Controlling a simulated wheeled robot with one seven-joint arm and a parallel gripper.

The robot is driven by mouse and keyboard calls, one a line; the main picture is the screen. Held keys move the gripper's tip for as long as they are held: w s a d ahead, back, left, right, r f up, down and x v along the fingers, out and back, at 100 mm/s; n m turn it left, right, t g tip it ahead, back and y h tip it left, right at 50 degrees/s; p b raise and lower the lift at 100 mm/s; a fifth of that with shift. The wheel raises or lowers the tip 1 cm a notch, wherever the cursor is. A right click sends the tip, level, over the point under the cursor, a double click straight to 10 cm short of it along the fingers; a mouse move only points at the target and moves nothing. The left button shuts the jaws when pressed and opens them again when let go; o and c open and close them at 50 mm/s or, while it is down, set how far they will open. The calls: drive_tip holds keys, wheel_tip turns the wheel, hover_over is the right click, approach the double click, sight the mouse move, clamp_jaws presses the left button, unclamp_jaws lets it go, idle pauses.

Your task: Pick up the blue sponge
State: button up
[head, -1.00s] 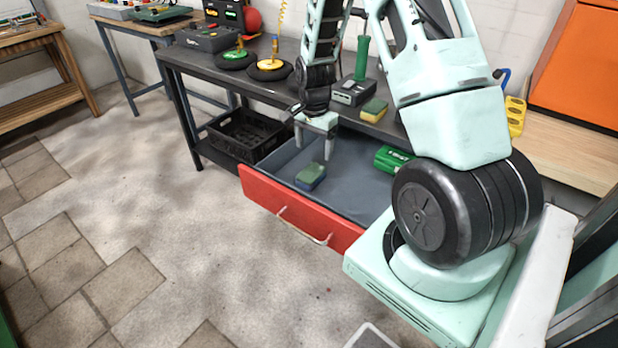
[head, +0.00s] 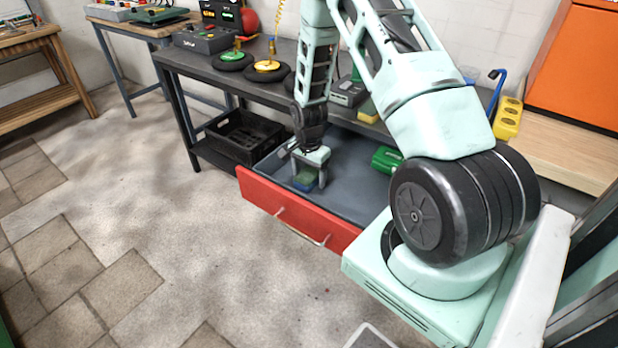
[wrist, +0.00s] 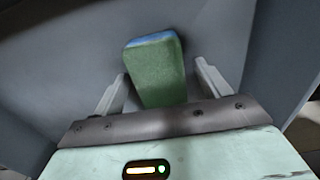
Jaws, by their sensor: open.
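The blue sponge (head: 303,181), with a green top face, lies in the open red drawer (head: 272,203) near its left end. My gripper (head: 309,180) is open and points down over the sponge inside the drawer. In the wrist view my gripper (wrist: 160,85) has one finger on each side of the sponge, with a visible gap on both sides. My gripper hides part of the sponge in the head view.
A green can (head: 387,159) lies in the drawer, right of the sponge. A yellow sponge (head: 368,111) sits on the workbench above, partly behind my arm. A black crate (head: 243,137) stands on the lower shelf, left of the drawer. The drawer walls stand close around my gripper.

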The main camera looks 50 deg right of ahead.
sight(309, 173)
drive_tip(key=c, duration=1)
drive_tip(key=shift+r, duration=0.1)
wheel_tip(309, 173, up, 10)
drive_tip(key=shift+f, duration=0.1)
